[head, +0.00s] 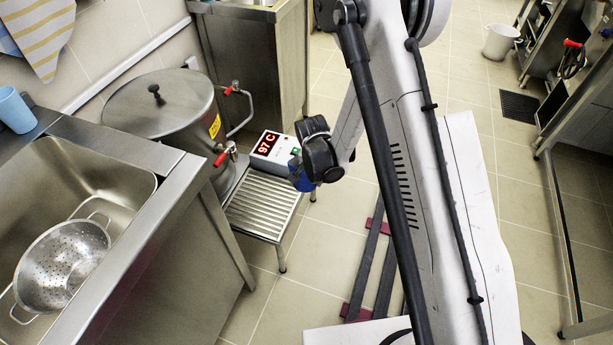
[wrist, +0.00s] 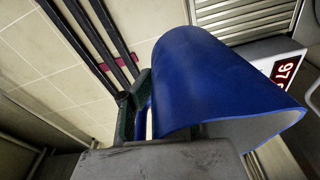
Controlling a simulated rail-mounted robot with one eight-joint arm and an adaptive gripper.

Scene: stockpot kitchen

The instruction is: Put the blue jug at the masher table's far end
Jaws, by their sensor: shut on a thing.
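The blue jug (wrist: 205,85) fills the middle of the wrist view, its open rim toward the lower right. My gripper (wrist: 140,118) is shut on the jug at its handle side; the grip itself is partly hidden by the dark wrist part in front. In the head view, my gripper (head: 300,165) hangs beside the slatted stand, and only a small part of the blue jug (head: 302,182) shows below it. I cannot tell which surface is the masher table.
A low slatted stand (head: 262,205) carries a box with a red 97 C display (head: 268,147). A lidded steel pot (head: 165,105) with red-handled taps stands beside it. A sink with a colander (head: 62,265) and a light blue cup (head: 15,110) are at left. A white bucket (head: 500,41) stands at back right.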

